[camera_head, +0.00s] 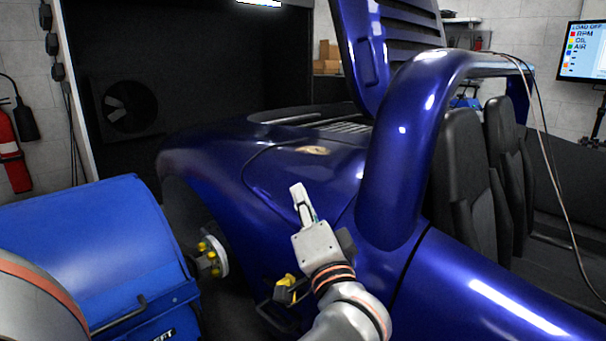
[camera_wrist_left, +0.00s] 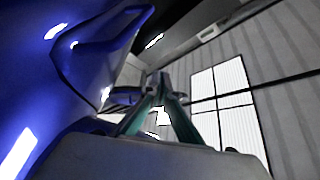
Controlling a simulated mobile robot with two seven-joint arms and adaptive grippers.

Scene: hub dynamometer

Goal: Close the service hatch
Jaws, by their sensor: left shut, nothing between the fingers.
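The service hatch (camera_head: 362,60), a glossy blue panel with dark louvers at its right, stands raised above the rear deck of the blue car (camera_head: 300,165). Its top runs out of the head view. My left gripper (camera_head: 298,190) is in front of the car's rear deck, below and to the left of the hatch and apart from it. Its fingers point up and are shut with nothing between them. In the left wrist view the shut fingers (camera_wrist_left: 160,90) point towards the ceiling and windows, with blue bodywork (camera_wrist_left: 60,85) at the left. My right gripper is not in view.
The blue roll hoop (camera_head: 405,140) rises just right of the gripper. A blue dynamometer unit (camera_head: 95,250) stands at the wheel hub (camera_head: 212,258) on the left. Thin cables (camera_head: 548,150) hang over the dark seats (camera_head: 470,170). A monitor (camera_head: 585,52) stands at the right.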

